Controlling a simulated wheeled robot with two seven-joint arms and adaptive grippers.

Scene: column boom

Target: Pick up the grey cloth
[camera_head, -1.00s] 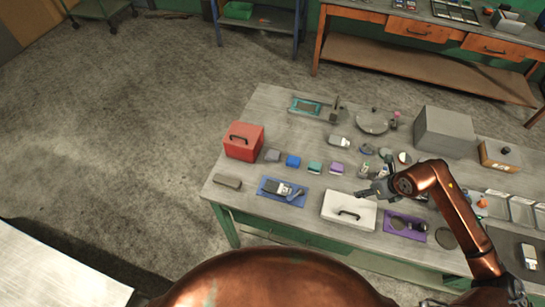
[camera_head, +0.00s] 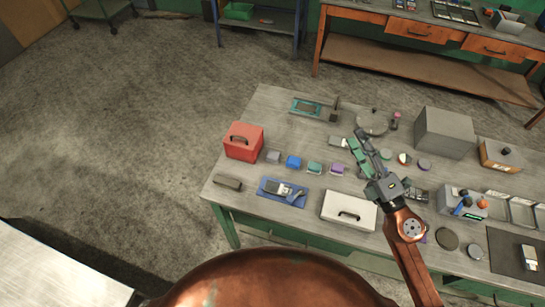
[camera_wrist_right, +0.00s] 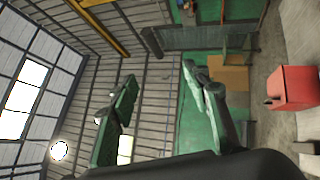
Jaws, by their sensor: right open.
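The grey cloth (camera_head: 273,156) appears to be the small grey folded piece at the left end of a row of small folded pieces, just right of the red box in the head view. My right gripper (camera_head: 358,148) is to the right of it, over the middle of the table, apart from the cloth. In the right wrist view the gripper (camera_wrist_right: 158,85) has its two green-padded fingers spread, with nothing between them. The cloth cannot be made out in the wrist view. My left gripper does not show.
Blue (camera_head: 293,161), teal (camera_head: 314,167) and purple (camera_head: 337,168) pieces sit in the row between the cloth and my gripper. The red box (camera_head: 243,142) stands left of the cloth. A white box (camera_head: 348,211) and a blue mat (camera_head: 270,194) lie nearer the front edge.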

